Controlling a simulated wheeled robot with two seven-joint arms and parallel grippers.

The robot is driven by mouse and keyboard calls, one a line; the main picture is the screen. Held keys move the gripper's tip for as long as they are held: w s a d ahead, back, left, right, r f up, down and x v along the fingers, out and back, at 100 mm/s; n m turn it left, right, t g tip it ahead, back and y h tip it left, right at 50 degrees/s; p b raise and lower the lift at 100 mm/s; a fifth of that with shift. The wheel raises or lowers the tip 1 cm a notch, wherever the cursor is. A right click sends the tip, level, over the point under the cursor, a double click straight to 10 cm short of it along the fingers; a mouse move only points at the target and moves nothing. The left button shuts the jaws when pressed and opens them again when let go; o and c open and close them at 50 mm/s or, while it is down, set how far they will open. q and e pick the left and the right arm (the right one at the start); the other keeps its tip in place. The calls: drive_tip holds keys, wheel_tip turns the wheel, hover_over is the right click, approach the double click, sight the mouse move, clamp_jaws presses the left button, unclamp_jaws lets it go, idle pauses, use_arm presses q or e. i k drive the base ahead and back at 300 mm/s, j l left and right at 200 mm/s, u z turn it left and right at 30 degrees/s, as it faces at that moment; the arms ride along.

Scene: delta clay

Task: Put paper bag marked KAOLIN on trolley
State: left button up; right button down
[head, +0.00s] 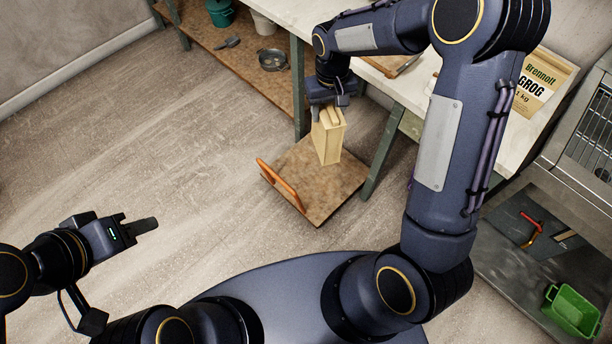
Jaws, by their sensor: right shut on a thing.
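A tan paper bag (327,143) hangs upright under my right gripper (328,112), which is shut on its top. No marking shows on the bag's visible sides, so I cannot read its name. The bag is over the trolley (337,193), a low flat brown platform with an orange handle at its left edge. I cannot tell whether the bag's bottom touches the platform. My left gripper (143,228) is over bare floor at the lower left, away from the bag and trolley. Its fingers are seen side-on, so its opening is unclear.
A pale worktop (412,92) on green legs stands just behind the trolley, with a bag marked GROG (541,85) on it. A lower brown shelf (215,48) holds pots and a pan. A green crate (572,312) is at the lower right. Floor left of the trolley is clear.

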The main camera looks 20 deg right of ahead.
sight(303, 166)
drive_tip(key=i+j, duration=0.15)
drive_tip(key=j, duration=0.2)
drive_tip(key=i+j+z, duration=0.1)
drive_tip(key=j, duration=0.25)
drive_tip(key=i+j, duration=0.2)
drive_tip(key=j, duration=0.15)
drive_tip(key=i+j+z, duration=0.1)
drive_tip(key=j, duration=0.25)
drive_tip(key=i+l, duration=0.15)
drive_tip(key=i, duration=0.35)
drive_tip(key=i+l+z, duration=0.1)
drive_tip(key=i, duration=0.4)
